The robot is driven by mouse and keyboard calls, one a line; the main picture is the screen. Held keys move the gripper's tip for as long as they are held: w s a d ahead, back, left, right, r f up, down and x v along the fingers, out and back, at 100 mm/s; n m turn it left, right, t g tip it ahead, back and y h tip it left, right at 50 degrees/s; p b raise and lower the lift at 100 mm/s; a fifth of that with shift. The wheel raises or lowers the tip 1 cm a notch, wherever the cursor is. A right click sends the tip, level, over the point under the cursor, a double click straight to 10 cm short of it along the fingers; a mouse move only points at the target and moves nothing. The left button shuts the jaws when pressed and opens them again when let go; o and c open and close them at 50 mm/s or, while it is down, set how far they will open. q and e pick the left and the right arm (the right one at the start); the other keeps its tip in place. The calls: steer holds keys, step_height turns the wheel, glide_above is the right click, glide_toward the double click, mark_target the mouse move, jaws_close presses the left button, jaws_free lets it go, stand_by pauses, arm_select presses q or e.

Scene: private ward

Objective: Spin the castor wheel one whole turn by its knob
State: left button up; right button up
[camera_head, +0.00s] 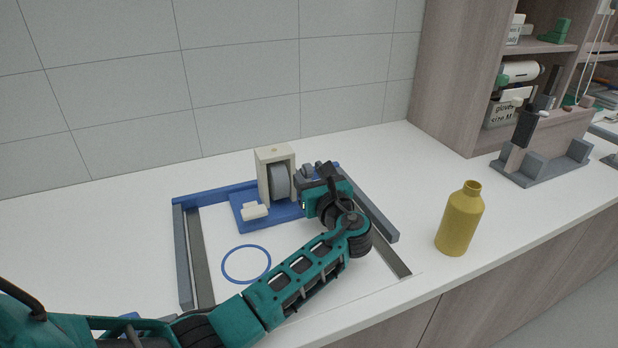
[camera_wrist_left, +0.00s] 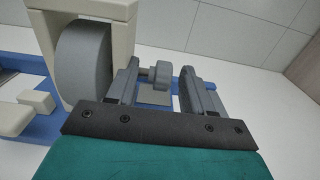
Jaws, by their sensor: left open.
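The grey castor wheel (camera_head: 280,182) sits in a cream fork (camera_head: 264,155) on a blue base (camera_head: 241,222). It also shows at the left of the left wrist view (camera_wrist_left: 84,60). A grey knob (camera_wrist_left: 160,75) sticks out beside the wheel on a short axle. My left gripper (camera_wrist_left: 160,68) is open, with one finger on each side of the knob; I cannot tell whether either finger touches it. In the head view my left gripper (camera_head: 315,175) is at the right of the wheel and partly hides the knob. My right gripper is not in view.
A cream block (camera_head: 254,211) lies on the base in front of the wheel. A flat blue ring (camera_head: 223,265) lies on the white counter. Grey rails (camera_head: 184,260) flank the work area. A yellow bottle (camera_head: 460,220) stands at the right, with shelves behind. A tiled wall closes the back.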

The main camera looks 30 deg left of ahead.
arm_select(q)
steer(key=shift+a, duration=0.1)
steer(key=shift+c, duration=0.4)
jaws_close()
steer(key=shift+r+g+h+p, duration=0.25)
steer(key=shift+g+h+p, duration=0.35)
steer(key=shift+h+p, duration=0.15)
steer(key=shift+w+a+r+g+h, duration=0.1)
steer(key=shift+g+h, duration=0.7)
steer(key=shift+h, duration=0.15)
steer(key=shift+w+a+r+g+h, duration=0.1)
steer(key=shift+g+h, duration=0.7)
steer(key=shift+h, duration=0.1)
steer(key=shift+o, duration=0.4)
jaws_free()
